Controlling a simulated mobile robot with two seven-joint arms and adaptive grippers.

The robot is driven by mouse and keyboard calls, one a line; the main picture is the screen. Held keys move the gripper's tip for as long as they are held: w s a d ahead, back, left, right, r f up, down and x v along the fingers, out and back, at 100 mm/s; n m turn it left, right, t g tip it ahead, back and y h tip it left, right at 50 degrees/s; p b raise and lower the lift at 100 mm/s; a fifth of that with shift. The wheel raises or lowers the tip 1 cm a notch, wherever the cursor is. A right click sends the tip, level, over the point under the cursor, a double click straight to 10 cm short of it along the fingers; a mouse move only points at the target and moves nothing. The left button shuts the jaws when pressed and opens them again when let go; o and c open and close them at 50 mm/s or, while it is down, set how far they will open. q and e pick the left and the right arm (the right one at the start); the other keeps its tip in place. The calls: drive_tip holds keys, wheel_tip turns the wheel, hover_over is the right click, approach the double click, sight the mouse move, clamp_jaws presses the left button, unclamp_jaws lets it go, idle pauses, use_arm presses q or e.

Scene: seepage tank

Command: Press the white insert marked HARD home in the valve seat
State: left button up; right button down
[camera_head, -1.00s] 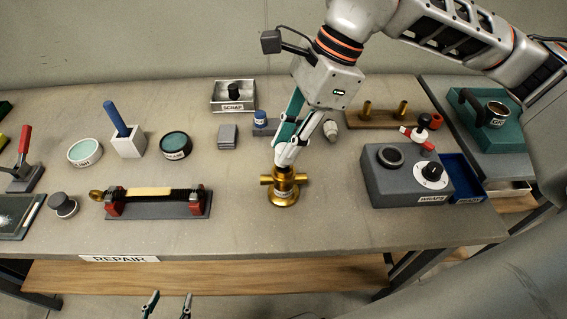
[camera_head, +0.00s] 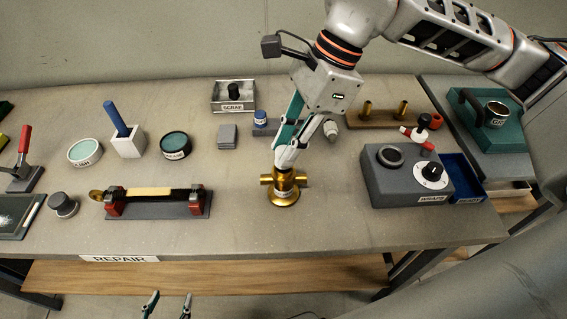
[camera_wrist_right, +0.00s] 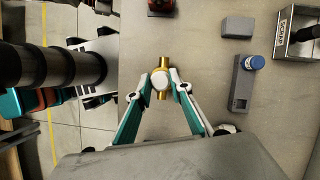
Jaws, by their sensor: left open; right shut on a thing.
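The brass valve body (camera_head: 284,192) stands upright on the bench near its front middle, with side stubs and a round flange. My right gripper (camera_head: 284,162) points down right above it. In the right wrist view its fingertips (camera_wrist_right: 160,86) are shut on a white round piece (camera_wrist_right: 160,79), the white insert, over the middle of the brass valve (camera_wrist_right: 163,62). The HARD mark cannot be read, and the fingers hide how deep the insert sits in the seat. My left gripper (camera_head: 166,306) is open and empty at the bottom edge, below the bench front.
Left of the valve is a clamp fixture (camera_head: 155,203) with a dark rod. Right is the grey WRAPS box (camera_head: 405,180) with a dial. Behind stand a SCRAP tin (camera_head: 233,97), a grey block (camera_head: 228,136) and a blue-capped bottle (camera_head: 260,118). Bench around the valve's front is clear.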

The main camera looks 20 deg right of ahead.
drive_tip(key=shift+f, duration=0.15)
idle(0.5)
drive_tip(key=c, duration=1.7)
unclamp_jaws()
drive_tip(key=v, duration=1.2)
